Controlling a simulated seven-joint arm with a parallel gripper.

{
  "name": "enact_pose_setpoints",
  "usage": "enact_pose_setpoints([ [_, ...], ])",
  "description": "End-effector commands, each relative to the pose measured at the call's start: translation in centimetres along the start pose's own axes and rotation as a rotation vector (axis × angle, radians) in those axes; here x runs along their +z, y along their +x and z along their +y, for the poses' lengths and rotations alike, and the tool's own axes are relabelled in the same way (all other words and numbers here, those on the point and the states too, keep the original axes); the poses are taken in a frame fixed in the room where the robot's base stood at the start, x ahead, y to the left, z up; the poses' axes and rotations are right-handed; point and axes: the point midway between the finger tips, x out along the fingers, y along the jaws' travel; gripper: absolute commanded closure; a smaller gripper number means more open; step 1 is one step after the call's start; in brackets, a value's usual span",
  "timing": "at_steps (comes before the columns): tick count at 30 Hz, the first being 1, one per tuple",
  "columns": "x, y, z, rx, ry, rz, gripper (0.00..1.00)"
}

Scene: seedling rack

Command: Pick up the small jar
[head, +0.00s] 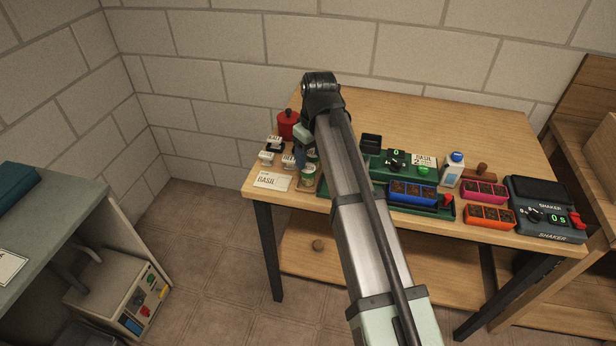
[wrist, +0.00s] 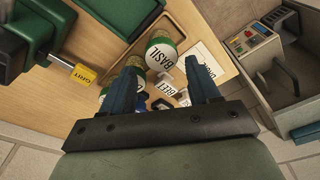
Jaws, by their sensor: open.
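Small jars with green and white labels stand at the table's left end. One, marked BASIL, shows in the head view (head: 308,176) and in the wrist view (wrist: 161,54). A second jar (wrist: 113,82) is partly hidden behind the left finger in the wrist view. My gripper (wrist: 162,64) is open and empty, pointing down at the jars. In the wrist view, the BASIL jar appears between and just beyond the fingertips; I cannot tell the gap in depth.
Small white labelled blocks (head: 266,158) and a red canister (head: 288,124) crowd the jars. A green tray (head: 445,212) with a blue planter (head: 413,193) stands right of my arm. A shaker (head: 541,209) is at far right.

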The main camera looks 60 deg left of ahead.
Motion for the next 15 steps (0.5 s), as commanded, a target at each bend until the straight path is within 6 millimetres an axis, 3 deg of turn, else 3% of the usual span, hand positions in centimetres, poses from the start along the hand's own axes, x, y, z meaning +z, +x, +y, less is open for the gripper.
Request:
enact_pose_setpoints([
  [9, 0.0, 3.9, -0.2, -0.001, 0.000, -0.002, 0.39],
  [15, -0.1, 4.2, -0.2, 0.000, 0.000, 0.000, 0.39],
])
